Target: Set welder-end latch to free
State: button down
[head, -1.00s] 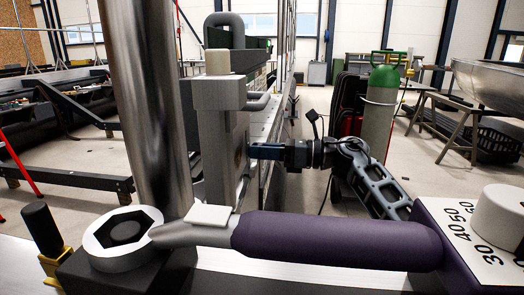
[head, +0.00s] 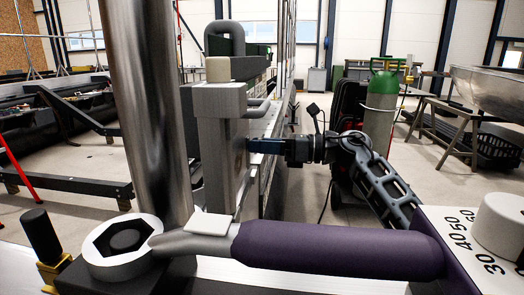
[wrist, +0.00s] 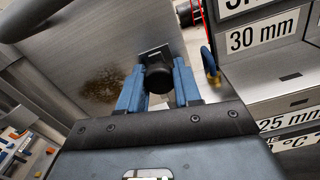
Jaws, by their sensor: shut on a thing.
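My gripper (head: 256,146) reaches in from the right to the side of an upright grey post (head: 215,150) in the head view. In the wrist view its two blue fingers (wrist: 159,88) are closed on a dark round knob (wrist: 158,74), which I take for the latch knob. The knob sits in front of a small metal tab with a dark slot, against a bare, brown-stained metal plate (wrist: 110,62). The head view does not show the knob, and I see no mark for the latch's setting.
A green-topped cylinder (head: 380,115) stands behind my arm. Size-labelled blocks (wrist: 262,35) stand right in the wrist view.

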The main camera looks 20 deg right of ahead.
jog(key=c, duration=0.8)
grip_release()
jog(key=shift+d, duration=0.1)
jog(key=shift+b+v, duration=1.05)
jog(key=shift+v, duration=2.8)
jog(key=shift+s+f, duration=0.1)
jog(key=shift+s, duration=0.05)
